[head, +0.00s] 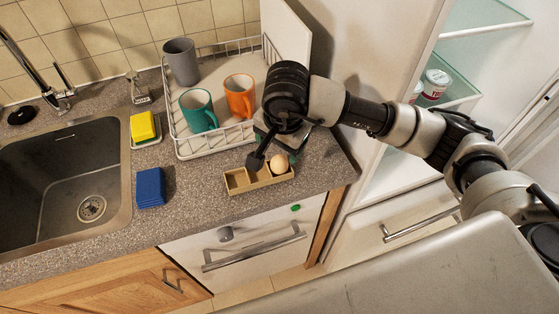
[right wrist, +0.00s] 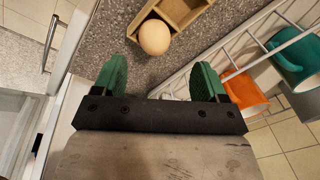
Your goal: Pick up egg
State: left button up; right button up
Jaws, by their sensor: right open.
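A pale brown egg (head: 278,163) sits in the right end compartment of a small wooden tray (head: 234,190) near the counter's front edge. The egg also shows in the right wrist view (right wrist: 154,37), beyond the fingertips, with part of the tray (right wrist: 184,12) around it. My right gripper (head: 274,151) is over the tray, close to the egg. In the right wrist view its green-padded fingers (right wrist: 161,78) are spread wide with nothing between them. The egg is apart from both fingers there. My left gripper is not in view.
A wire dish rack (head: 190,148) with an orange mug (head: 240,96), a teal mug (head: 198,111) and a grey cup (head: 182,61) stands behind the tray. Left are a yellow sponge (head: 143,127), a blue sponge (head: 150,188) and the sink (head: 60,180). An open fridge is right.

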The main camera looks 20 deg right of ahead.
aim_at(281, 158)
jog(key=shift+f+p, duration=0.45)
jog(key=shift+f, duration=0.2)
notch_tip(281, 158, down, 4)
jog(key=shift+d+r+p, duration=0.1)
jog(key=shift+r+p, duration=0.15)
jog(key=shift+p, duration=0.35)
jog(key=shift+w+f, duration=0.1)
jog(key=shift+f, duration=0.25)
jog(key=shift+c, duration=0.5)
jog(key=c, duration=0.7)
